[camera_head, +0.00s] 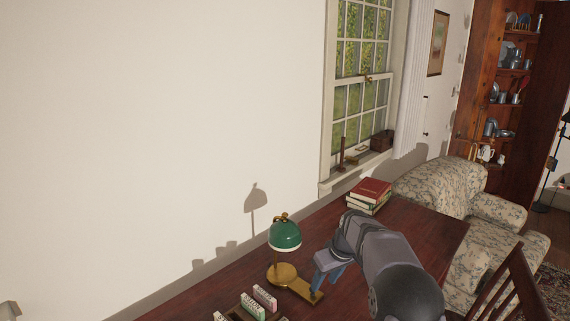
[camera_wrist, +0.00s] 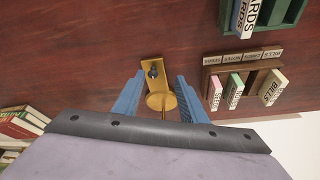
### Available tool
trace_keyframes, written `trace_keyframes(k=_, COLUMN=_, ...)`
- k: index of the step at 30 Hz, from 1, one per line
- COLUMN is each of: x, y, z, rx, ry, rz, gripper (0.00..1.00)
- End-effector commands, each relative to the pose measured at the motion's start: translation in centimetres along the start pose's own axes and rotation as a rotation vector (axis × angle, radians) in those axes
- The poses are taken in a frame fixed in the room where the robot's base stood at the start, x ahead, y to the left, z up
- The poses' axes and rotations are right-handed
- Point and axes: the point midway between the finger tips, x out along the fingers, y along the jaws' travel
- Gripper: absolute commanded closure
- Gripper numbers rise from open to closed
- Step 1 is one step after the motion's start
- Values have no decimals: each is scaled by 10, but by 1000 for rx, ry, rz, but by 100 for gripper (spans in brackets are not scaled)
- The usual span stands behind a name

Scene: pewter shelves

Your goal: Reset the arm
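My gripper (camera_head: 331,272) is over the dark wooden desk, just right of the brass-and-green lamp (camera_head: 285,236). Its two blue fingers are apart in the wrist view (camera_wrist: 161,97), with nothing held between them. The lamp's brass base plate (camera_wrist: 153,72) shows beyond and between the fingers, with a small dark knob on it. The gripper looks to be above this plate; whether it touches cannot be told. In the head view my arm hides part of the desk.
A wooden rack (camera_wrist: 243,70) with labelled cards stands near the lamp, and a green holder (camera_wrist: 275,28) lies beyond it. Books (camera_head: 369,194) are stacked at the desk's back, below the window. A floral sofa (camera_head: 446,183) and wooden chair (camera_head: 515,286) stand right of the desk.

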Motion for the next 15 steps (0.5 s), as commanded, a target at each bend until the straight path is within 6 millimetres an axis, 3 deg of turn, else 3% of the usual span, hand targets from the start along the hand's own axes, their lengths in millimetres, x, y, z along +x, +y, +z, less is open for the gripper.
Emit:
trace_keyframes(k=1, x=-14, y=-7, z=9, rx=21, ry=-16, rz=2, gripper=62)
trace_keyframes(k=8, x=-62, y=-43, z=76, rx=154, ry=-108, rz=19, gripper=62)
trace_keyframes(k=15, x=-105, y=-87, z=166, rx=289, ry=-206, rz=48, gripper=62)
